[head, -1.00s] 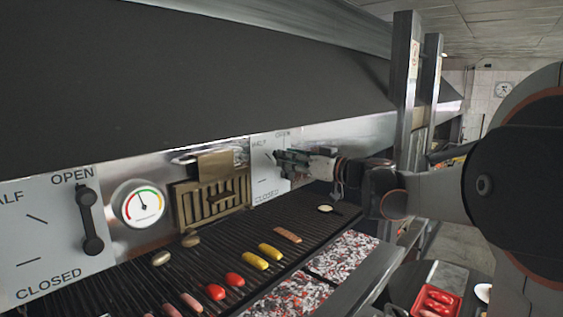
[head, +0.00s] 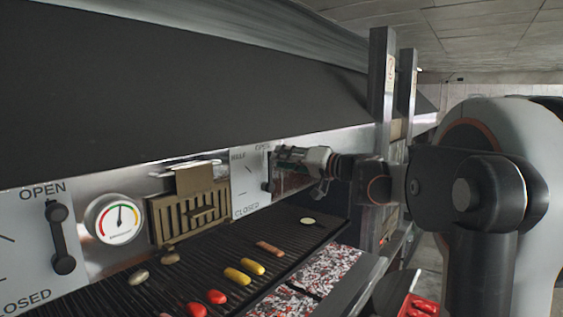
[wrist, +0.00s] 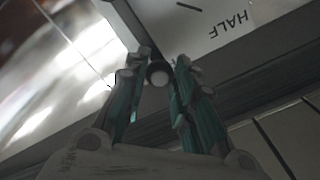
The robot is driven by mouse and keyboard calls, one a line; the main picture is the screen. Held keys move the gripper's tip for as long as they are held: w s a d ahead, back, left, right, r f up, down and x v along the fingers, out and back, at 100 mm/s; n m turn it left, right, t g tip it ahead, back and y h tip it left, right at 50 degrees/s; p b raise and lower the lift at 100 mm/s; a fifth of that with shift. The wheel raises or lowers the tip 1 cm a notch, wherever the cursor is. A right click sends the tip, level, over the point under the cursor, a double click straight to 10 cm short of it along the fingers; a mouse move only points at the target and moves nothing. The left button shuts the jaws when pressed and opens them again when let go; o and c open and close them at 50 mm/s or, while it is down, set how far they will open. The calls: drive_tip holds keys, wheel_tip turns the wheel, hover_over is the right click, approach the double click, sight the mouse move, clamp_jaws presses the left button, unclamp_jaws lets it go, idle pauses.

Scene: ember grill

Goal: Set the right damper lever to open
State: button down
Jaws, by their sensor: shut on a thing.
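The right damper plate (head: 240,190) is a pale panel on the back wall, marked HALF, OPEN and CLOSED. My gripper (head: 277,156) is at the plate's upper right, just below the OPEN label. In the wrist view my gripper (wrist: 162,62) has its green-padded fingers shut around the round dark end of the right damper lever (wrist: 158,74). The HALF label shows upside down beyond the fingertips. In the head view a dark piece of the lever (head: 266,186) shows below the fingers; the rest is hidden, so its exact angle cannot be told.
A brass vent (head: 188,216) and a round gauge (head: 117,219) are left of the plate. The left damper lever (head: 60,238) is farther left. The grate below holds sausages, tomatoes and yellow peppers (head: 237,276). The dark hood overhangs above; metal posts (head: 380,90) stand to the right.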

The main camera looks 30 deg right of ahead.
drive_tip(key=shift+d, duration=0.15)
idle(0.4)
drive_tip(key=c, duration=1.3)
unclamp_jaws()
drive_tip(key=shift+d, duration=0.1)
drive_tip(key=v, duration=1.2)
